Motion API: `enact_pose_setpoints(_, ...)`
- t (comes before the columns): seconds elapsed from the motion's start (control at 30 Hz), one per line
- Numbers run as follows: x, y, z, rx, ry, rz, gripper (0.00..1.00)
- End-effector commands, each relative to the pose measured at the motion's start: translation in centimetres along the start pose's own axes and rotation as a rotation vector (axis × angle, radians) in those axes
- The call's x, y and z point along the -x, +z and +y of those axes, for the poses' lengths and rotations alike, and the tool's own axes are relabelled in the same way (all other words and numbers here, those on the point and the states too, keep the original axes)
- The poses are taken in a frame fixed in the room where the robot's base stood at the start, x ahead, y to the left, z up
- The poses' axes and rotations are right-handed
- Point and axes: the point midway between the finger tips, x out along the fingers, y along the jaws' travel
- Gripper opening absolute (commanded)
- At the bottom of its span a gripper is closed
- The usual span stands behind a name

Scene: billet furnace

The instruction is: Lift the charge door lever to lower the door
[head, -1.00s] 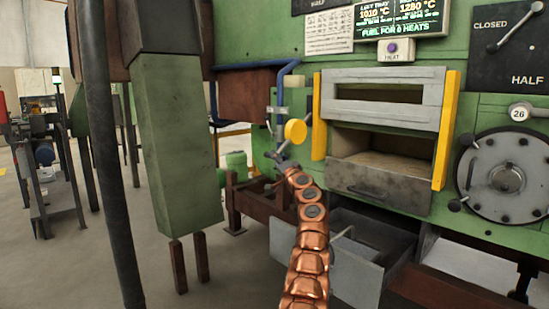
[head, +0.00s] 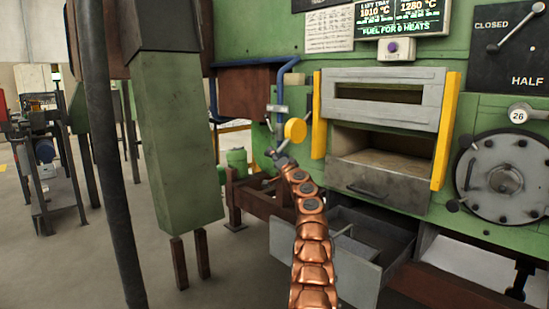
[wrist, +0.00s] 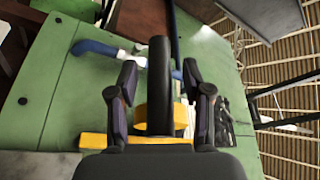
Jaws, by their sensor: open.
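The charge door (head: 385,115), a grey panel with a slot, sits raised between two yellow guides. The opening shows below it. A lever with a dark rod (head: 268,124) is left of the door, close to a yellow disc (head: 295,130). In the wrist view, a black cylindrical grip (wrist: 160,75), seemingly the lever's, stands between my fingers. My gripper (wrist: 160,90) is open, with one finger on each side of the grip and gaps visible. In the head view my gripper (head: 276,155) is small, just below the lever; contact cannot be told.
A blue pipe (head: 284,75) runs above the lever. A green post (head: 172,145) and a dark pole (head: 105,140) stand to the left. An open grey drawer (head: 355,270) lies below the door, near my arm. A round hatch (head: 505,180) is at the right.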

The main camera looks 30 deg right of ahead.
Motion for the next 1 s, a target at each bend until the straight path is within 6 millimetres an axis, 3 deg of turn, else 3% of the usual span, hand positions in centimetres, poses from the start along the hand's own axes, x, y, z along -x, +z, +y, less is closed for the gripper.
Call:
enact_pose_setpoints(0.07,0.00,0.01,0.02,0.000,0.000,0.000,0.47)
enact_pose_setpoints(0.5,0.01,0.00,0.00,0.000,0.000,0.000,0.02)
enact_pose_setpoints(1.0,-0.01,0.03,-0.05,0.000,0.000,-0.001,0.00)
